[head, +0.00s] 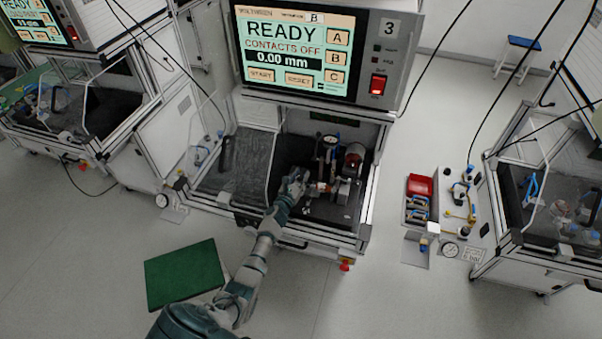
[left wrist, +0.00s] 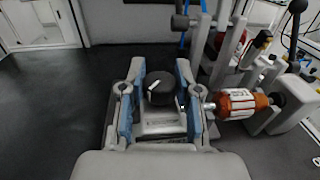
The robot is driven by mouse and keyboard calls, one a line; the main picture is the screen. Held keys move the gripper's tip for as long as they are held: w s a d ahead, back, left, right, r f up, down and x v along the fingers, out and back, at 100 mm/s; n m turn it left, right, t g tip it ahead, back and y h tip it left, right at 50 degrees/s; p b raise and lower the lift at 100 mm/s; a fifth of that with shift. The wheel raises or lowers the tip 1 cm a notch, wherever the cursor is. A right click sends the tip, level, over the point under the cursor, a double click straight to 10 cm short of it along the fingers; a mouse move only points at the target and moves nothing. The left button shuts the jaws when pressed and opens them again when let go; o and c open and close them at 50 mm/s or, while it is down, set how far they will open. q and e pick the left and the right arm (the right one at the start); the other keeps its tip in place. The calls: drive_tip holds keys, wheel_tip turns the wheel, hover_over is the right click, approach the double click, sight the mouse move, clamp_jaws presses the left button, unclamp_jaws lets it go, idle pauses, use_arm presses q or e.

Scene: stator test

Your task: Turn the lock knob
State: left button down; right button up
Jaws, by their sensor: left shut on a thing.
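The lock knob (left wrist: 160,88) is black and round with a white mark on top, seen in the left wrist view. My left gripper (left wrist: 160,98) has one blue-padded finger on each side of it and is shut on it. In the head view my left gripper (head: 298,183) is inside the open test station, and the knob is hard to make out there. An orange and white cylindrical part (left wrist: 240,103) sits in the fixture right beside the gripper's right finger. My right gripper is not in view.
The station's screen (head: 298,48) reads READY, CONTACTS OFF and 0.00 mm. Grey fixture posts (left wrist: 222,45) stand close to the right of my gripper. The dark station floor (left wrist: 55,110) is clear to the left. A green mat (head: 185,274) lies on the room's floor.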

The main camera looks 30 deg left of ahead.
use_arm(q)
drive_tip(key=shift+a+h, duration=0.1)
drive_tip(key=shift+h, duration=0.2)
drive_tip(key=c, duration=1)
unclamp_jaws()
drive_tip(key=shift+o, duration=1.1)
drive_tip(key=shift+s+r, duration=0.1)
drive_tip(key=shift+s, duration=0.6)
drive_tip(key=s, duration=1.1)
drive_tip(key=shift+d, duration=0.4)
